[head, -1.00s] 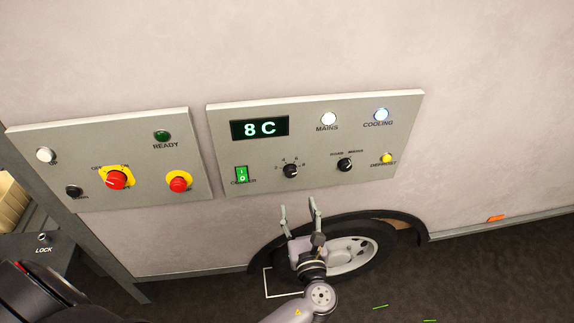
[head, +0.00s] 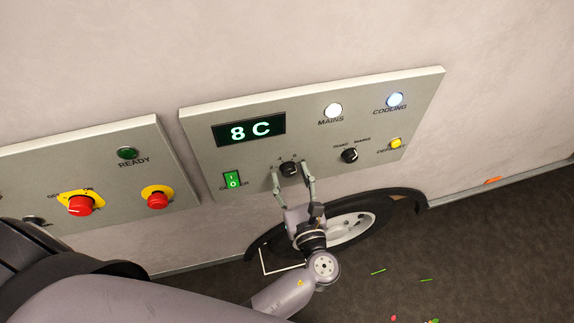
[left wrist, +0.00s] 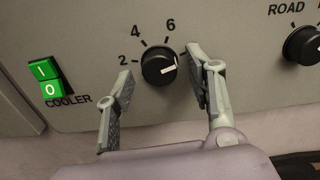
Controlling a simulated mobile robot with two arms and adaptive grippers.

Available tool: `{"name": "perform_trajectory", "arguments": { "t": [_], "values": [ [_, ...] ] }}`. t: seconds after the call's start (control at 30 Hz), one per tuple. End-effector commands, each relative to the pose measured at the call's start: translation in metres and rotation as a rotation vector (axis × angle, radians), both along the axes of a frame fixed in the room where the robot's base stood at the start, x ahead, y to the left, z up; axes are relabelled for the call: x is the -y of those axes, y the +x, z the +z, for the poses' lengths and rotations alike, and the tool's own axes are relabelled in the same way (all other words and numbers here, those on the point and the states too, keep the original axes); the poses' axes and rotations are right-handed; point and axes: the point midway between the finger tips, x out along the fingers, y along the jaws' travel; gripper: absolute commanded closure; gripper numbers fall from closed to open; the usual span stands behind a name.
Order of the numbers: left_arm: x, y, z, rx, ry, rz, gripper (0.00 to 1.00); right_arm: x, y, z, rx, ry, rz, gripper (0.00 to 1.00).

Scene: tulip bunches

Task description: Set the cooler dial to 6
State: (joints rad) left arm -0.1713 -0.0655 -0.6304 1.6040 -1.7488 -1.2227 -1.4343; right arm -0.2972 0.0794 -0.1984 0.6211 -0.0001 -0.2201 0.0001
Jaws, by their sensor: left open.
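The cooler dial (head: 289,169) is a small black knob on the grey control panel (head: 212,177). In the left wrist view the dial (left wrist: 158,68) has a white pointer aimed right, past the 6 mark; 2, 4 and 6 are readable around it. The mark beyond 6 is hidden by a finger. My left gripper (head: 291,176) is open, its fingers on either side of the dial, just below it in the head view. In the left wrist view the gripper (left wrist: 160,82) shows no clear finger contact with the knob. The display (head: 249,130) reads 8 C.
The green cooler switch (head: 232,180) is left of the dial. A second black knob (head: 350,155) and a yellow defrost button (head: 396,144) are to its right. A panel with red knobs (head: 80,205) stands further left. A wheel (head: 350,226) is below.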

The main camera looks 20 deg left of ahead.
Motion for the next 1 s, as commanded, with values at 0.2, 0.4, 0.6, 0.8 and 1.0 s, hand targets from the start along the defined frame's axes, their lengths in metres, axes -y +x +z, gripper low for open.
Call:
{"name": "perform_trajectory", "arguments": {
  "t": [0.2,0.4,0.6,0.8,1.0],
  "values": [
    [0.0011,-0.0012,0.0001,0.001,-0.001,0.0,0.51,-0.0015,-0.0011,-0.0001,-0.001,0.002,0.001,0.51],
    [0.001,-0.0009,0.0,0.0,0.0,0.0,0.56,-0.0012,-0.0055,-0.0002,-0.007,0.001,0.001,0.51],
    [0.0009,-0.0008,0.0,0.0,0.0,0.0,0.7,-0.0005,-0.006,-0.0002,-0.008,0.0,0.002,0.51],
    [0.0008,-0.0008,0.0,0.0,0.0,0.0,0.83,-0.0005,-0.0055,-0.0002,-0.007,0.0,0.002,0.51],
    [0.0009,-0.0008,0.0001,0.0,0.0,0.0,0.96,0.0003,-0.0045,-0.0002,-0.006,-0.001,0.003,0.51]
  ]
}}
